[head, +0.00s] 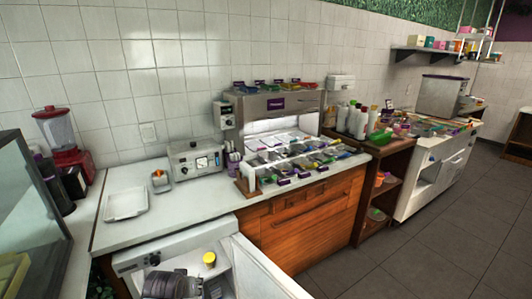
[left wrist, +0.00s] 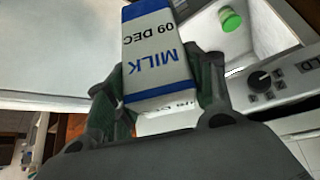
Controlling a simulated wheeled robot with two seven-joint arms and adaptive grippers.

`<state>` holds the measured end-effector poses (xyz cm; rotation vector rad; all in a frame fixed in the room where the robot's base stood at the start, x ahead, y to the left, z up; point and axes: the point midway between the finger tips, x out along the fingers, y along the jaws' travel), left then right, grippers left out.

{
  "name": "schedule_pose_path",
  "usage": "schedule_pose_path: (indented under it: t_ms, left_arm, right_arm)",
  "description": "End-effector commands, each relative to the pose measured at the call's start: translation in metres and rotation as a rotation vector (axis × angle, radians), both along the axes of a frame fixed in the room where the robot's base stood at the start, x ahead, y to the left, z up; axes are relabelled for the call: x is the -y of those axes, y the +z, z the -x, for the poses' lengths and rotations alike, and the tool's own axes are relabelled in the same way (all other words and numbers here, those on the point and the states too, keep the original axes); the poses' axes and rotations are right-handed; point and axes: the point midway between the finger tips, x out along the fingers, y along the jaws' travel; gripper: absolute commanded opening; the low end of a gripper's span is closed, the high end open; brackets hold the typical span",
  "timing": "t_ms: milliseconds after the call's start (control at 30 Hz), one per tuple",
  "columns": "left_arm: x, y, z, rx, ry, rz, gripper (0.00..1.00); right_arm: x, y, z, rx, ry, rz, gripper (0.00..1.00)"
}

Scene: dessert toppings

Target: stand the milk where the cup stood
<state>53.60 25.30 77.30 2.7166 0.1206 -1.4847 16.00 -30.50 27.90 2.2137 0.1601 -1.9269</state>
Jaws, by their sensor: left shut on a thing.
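The milk carton (left wrist: 155,58), white and blue with "MILK 09 DEC" on it, is between the two fingers of my left gripper (left wrist: 166,82), which is shut on it. In the head view my left gripper (head: 190,285) is at the bottom edge, in front of the open white appliance; I cannot make out the carton clearly there. A small cup-like thing with an orange top (head: 160,182) stands on the counter, but I cannot tell if it is the task's cup. My right gripper is not in view.
The white appliance door (head: 262,272) stands open. A yellow-topped container (head: 209,259) is by it; a green-topped one (left wrist: 230,19) shows in the left wrist view. A white tray (head: 126,204) lies on the counter (head: 165,222), with bare room around it. A red blender (head: 62,140) stands left.

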Motion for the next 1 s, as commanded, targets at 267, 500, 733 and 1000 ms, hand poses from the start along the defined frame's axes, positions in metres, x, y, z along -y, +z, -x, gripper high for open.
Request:
schedule_pose_path:
  t_ms: [267, 500, 733, 1000]
  left_arm:
    - [0.023, 0.048, 0.02, 0.004, -0.059, -0.001, 0.12]
    - [0.034, 0.066, 0.031, 0.003, -0.085, 0.0, 0.12]
    - [0.035, 0.068, 0.032, 0.003, -0.09, -0.001, 0.12]
    - [0.035, 0.068, 0.032, 0.003, -0.09, -0.002, 0.12]
  right_arm:
    - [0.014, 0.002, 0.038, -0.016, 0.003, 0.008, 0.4]
    - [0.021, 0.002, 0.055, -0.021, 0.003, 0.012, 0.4]
    - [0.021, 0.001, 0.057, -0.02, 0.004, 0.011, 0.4]
    - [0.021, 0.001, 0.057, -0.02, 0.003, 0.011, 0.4]
